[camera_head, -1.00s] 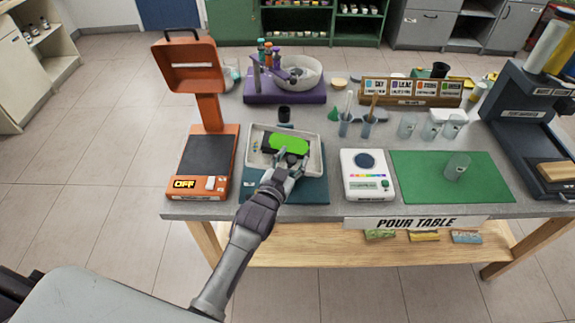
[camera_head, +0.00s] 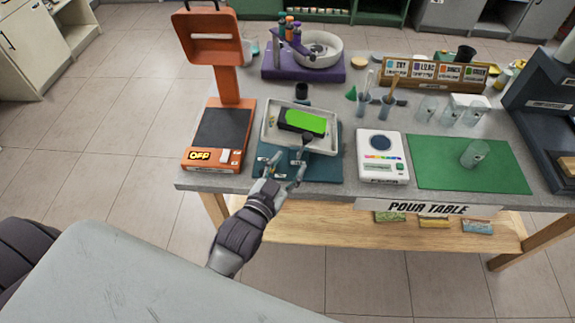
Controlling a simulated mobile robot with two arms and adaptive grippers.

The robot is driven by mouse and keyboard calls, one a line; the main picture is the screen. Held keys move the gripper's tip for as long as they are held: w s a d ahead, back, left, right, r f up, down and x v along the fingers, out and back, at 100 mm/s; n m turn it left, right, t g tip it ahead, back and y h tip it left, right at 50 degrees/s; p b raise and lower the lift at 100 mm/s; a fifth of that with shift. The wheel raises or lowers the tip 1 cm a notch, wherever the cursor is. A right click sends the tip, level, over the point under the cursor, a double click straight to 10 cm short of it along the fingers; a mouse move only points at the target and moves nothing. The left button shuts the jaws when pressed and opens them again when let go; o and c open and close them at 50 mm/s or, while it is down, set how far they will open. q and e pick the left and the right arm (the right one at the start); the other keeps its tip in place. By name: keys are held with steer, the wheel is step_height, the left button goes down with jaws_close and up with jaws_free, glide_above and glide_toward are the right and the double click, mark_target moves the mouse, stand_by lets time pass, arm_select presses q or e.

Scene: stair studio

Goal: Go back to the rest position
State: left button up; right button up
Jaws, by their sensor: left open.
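My left gripper (camera_head: 283,172) is open and empty, with its fingers apart. It is over the front edge of the teal mat (camera_head: 325,172), just in front of the white tray (camera_head: 268,138). A bright green-topped block with dark sides (camera_head: 305,122) lies in the tray, with small bits beside it. The gripper is apart from the block. My left arm comes up from the lower left. My right gripper is not in view.
The grey pour table (camera_head: 350,189) holds an orange machine (camera_head: 222,130) at left, a white scale (camera_head: 382,158), a green mat (camera_head: 470,178) with a clear cup (camera_head: 474,154), and a purple stand (camera_head: 303,72) behind. Floor in front of the table is clear.

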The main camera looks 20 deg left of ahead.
arm_select(q)
steer(key=s+f+g+b, duration=0.1)
steer(key=s+f+g, duration=0.25)
steer(key=f, duration=0.85)
steer(key=s+f+g+b, duration=0.15)
steer(key=s+f, duration=0.35)
steer(key=f, duration=0.7)
steer(key=s+f+g, duration=0.3)
steer(key=s+f, duration=0.1)
steer(key=f, duration=0.8)
steer(key=s+a+f+g, duration=0.2)
steer(key=s+f, duration=0.4)
steer(key=s, duration=0.3)
steer(key=s+a+f+g+y+b, duration=0.1)
steer(key=s+a+f+g, duration=0.2)
steer(key=s+f, duration=0.3)
steer(key=s+a+f+n+g+b, duration=0.1)
steer(key=s+f, duration=0.5)
steer(key=s, duration=0.6)
steer(key=shift+s+a+g+y, duration=0.2)
steer(key=shift+a+g+y, duration=0.2)
steer(key=shift+a+g, duration=0.45)
steer(key=shift+d, duration=0.25)
stand_by(0.6)
